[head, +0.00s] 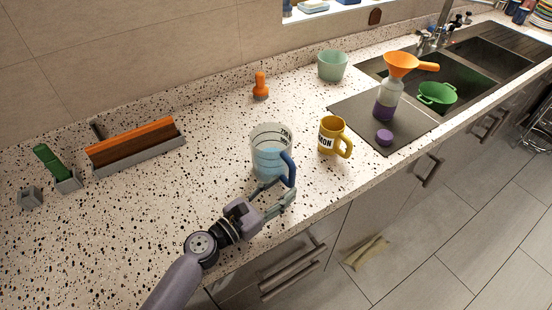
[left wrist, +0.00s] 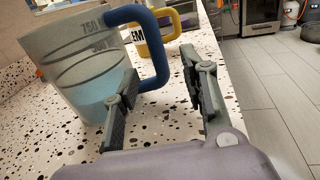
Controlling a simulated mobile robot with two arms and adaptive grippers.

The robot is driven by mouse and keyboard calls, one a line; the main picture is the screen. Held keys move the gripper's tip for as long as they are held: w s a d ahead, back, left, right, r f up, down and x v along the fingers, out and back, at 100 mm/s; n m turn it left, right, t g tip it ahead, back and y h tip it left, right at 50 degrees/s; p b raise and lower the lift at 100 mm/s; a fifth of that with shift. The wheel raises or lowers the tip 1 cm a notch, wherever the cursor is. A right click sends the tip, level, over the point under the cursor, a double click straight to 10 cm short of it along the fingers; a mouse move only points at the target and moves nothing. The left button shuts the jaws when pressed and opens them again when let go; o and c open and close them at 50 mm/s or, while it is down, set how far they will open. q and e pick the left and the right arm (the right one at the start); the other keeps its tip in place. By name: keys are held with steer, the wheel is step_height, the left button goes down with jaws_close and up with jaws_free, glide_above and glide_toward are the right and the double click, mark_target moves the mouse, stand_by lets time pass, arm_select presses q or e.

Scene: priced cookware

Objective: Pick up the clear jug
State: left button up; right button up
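The clear jug (head: 268,145) stands upright on the speckled counter, with measuring marks, bluish contents low down and a blue handle on its right side. In the left wrist view the jug (left wrist: 75,65) fills the left side, and its blue handle (left wrist: 158,45) shows in the gap between the fingers. My left gripper (head: 277,192) is open at the jug's front right, close by the handle. One finger overlaps the jug's lower wall in the wrist view; I cannot tell whether it touches. My right gripper is not in view.
A yellow mug (head: 331,136) stands just right of the jug. Beyond are a green bowl (head: 332,66), an orange-topped stopper (head: 260,86), and a bottle with an orange funnel (head: 400,64) by the sink. An orange-topped tool (head: 130,142) lies left. The counter's front edge is close.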

mark_target(288, 181)
arm_select(q)
steer(key=p+x, duration=0.1)
steer(key=x, duration=0.3)
steer(key=shift+w+d+r, duration=0.1)
steer(key=shift+w+d, duration=0.1)
steer(key=shift+w, duration=0.1)
steer(key=shift+a, duration=0.1)
steer(key=shift+c, duration=0.8)
jaws_close()
steer(key=shift+r, duration=0.1)
